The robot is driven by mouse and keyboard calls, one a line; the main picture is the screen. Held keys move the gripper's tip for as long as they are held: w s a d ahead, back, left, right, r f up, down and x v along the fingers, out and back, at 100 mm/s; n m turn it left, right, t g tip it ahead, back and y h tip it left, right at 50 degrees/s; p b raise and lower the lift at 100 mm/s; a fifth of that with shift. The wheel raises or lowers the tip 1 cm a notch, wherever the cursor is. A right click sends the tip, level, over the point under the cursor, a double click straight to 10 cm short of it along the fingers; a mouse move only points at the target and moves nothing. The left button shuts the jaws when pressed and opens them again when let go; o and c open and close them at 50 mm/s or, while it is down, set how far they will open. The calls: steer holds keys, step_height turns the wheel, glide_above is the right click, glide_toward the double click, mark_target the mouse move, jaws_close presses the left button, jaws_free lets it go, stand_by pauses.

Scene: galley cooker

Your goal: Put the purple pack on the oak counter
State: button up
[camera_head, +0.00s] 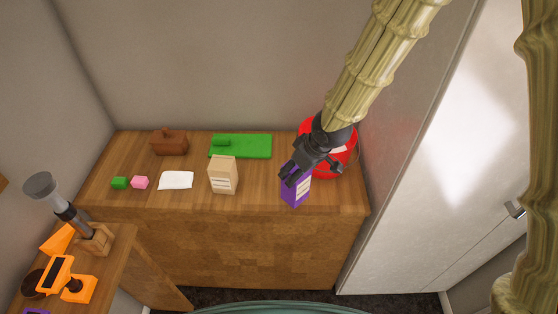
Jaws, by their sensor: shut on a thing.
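The purple pack (292,194) is a small upright box with a pale label on its right face. My gripper (293,178) is shut on its upper part, coming down from above. The pack is at the front right of the oak counter (255,203), close to its front edge. I cannot tell whether its base touches the counter top or is a little above it. My gripper covers the top of the pack.
A red round container (343,163) stands right behind my gripper. A white door (430,200) borders the right.

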steer(key=w+a+f+b, duration=0.2)
steer(key=w+a+f, duration=0.2)
steer(key=w, duration=0.2)
steer(key=shift+w, duration=0.25)
stand_by(0.3)
steer(key=shift+a+f+b, duration=0.1)
steer(key=shift+f+b, duration=0.05)
steer(key=shift+b, duration=0.2)
steer(key=o, duration=1.4)
steer(key=p+v, duration=0.8)
steer(key=v, duration=0.4)
steer(key=shift+s, duration=0.15)
